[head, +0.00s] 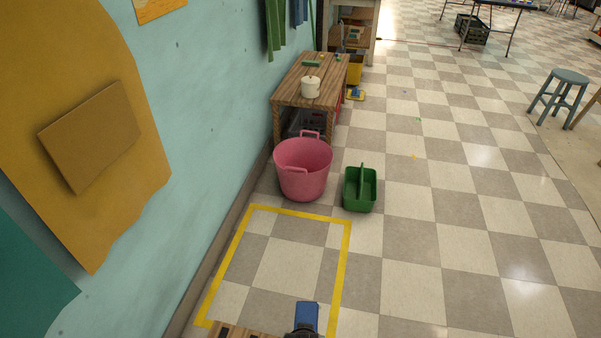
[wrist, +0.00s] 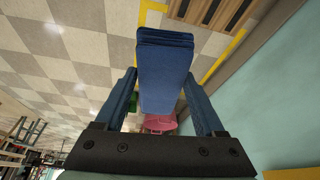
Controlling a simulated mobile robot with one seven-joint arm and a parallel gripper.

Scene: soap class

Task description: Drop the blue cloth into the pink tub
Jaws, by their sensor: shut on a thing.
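My gripper (wrist: 162,100) is shut on the folded blue cloth (wrist: 165,60), which sits between its two fingers in the wrist view. In the head view the cloth (head: 306,316) shows at the bottom edge, with a dark part of my gripper just below it. The pink tub (head: 302,172) stands on the floor against the left wall, upright, with two handles, ahead of my gripper and apart from it. The tub also shows in the wrist view (wrist: 160,123), partly hidden behind the cloth. The bottom of the tub's inside cannot be made out.
A green caddy (head: 360,192) stands just right of the tub. A wooden bench (head: 310,80) with a white pot (head: 310,87) is behind it. Yellow tape (head: 345,270) outlines a bare floor area in front of the tub.

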